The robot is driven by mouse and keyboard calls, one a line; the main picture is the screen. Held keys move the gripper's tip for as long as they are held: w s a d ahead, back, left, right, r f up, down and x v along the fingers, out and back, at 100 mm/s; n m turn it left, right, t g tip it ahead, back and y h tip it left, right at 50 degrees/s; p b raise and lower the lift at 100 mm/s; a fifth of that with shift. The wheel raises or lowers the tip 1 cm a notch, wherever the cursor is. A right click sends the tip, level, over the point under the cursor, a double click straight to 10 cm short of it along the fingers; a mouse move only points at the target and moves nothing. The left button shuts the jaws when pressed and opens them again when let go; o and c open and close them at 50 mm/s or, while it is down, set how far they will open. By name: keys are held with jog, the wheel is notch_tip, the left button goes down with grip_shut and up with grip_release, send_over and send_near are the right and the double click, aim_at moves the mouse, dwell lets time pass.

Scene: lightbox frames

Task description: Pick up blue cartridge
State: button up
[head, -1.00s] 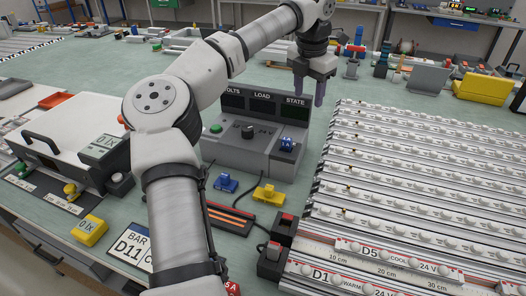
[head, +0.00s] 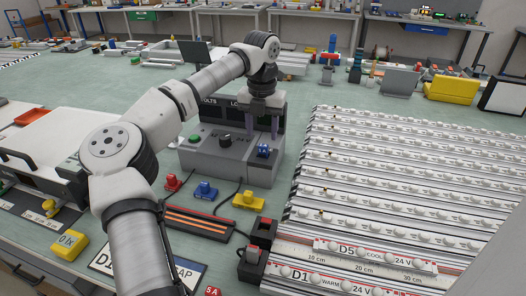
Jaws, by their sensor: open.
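My gripper (head: 263,125) points down in front of the display panel of a grey control box (head: 230,168), with its two fingers apart and nothing seen between them. A small blue piece (head: 263,151) sits on the right of the box's sloping face, just below the fingertips in the picture; a gap shows between them. A second small blue piece (head: 206,190) lies on the bench in front of the box, between a red piece (head: 172,183) and a yellow piece (head: 248,200). I cannot tell which blue piece is the cartridge.
Rows of metal rails with white bulbs (head: 400,190) fill the right of the bench. A white case with a black handle (head: 60,140) stands at left. Black cables and a striped strip (head: 198,221) lie in front of the box.

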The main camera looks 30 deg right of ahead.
aim_at(263, 145)
jog(key=shift+s+f+p, duration=0.15)
jog(key=shift+f+p, duration=0.35)
jog(key=shift+f, duration=0.85)
jog(key=shift+s+f+p, duration=0.1)
jog(key=shift+f+p, duration=0.35)
jog(key=shift+f, duration=0.9)
jog(key=c, duration=1)
jog(key=shift+r, duration=0.1)
jog(key=shift+c, duration=0.2)
